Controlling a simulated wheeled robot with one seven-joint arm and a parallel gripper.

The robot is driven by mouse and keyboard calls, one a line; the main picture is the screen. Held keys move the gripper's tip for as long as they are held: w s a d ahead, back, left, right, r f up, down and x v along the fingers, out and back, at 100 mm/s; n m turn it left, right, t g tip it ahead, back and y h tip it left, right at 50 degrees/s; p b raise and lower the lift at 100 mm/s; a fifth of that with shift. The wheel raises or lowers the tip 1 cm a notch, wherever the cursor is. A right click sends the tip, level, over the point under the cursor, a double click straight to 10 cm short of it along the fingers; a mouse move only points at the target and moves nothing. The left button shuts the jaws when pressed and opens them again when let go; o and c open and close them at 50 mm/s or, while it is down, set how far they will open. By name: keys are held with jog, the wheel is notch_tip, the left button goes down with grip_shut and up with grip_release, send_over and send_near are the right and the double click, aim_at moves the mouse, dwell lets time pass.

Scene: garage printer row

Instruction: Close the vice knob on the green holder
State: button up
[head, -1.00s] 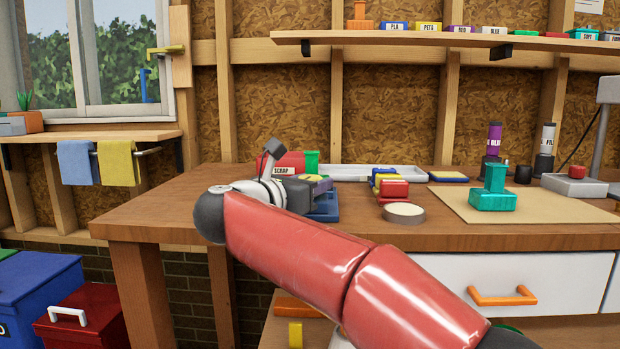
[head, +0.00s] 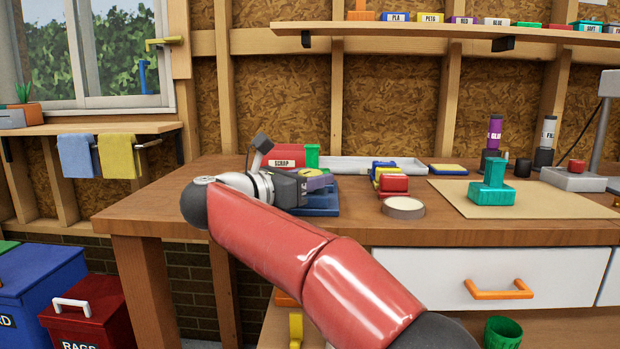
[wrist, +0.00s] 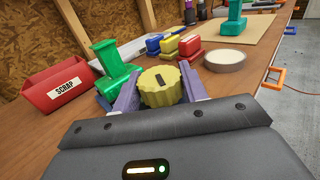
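A yellow ribbed knob (wrist: 160,88) with a dark mark on its face sits between the purple fingers of my gripper (wrist: 160,80). The fingers flank it closely on both sides; whether both press on it is unclear. The head view shows my gripper (head: 318,183) low over a blue base (head: 322,207) near the bench's left end, with a bit of the knob (head: 312,174) showing. A green holder (wrist: 112,66) stands just left of the fingers in the wrist view, and behind my gripper in the head view (head: 312,157). What the knob is mounted on is hidden.
A red scrap bin (wrist: 62,88) stands left of the green holder. Blue, yellow and red blocks (head: 391,183) and a pale round disc (head: 403,207) lie to the right. A teal holder (head: 491,190) stands on a tan mat (head: 450,195).

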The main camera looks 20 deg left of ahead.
jog(key=o, duration=0.4)
jog(key=shift+b+v, duration=0.5)
jog(key=shift+v, duration=3.3)
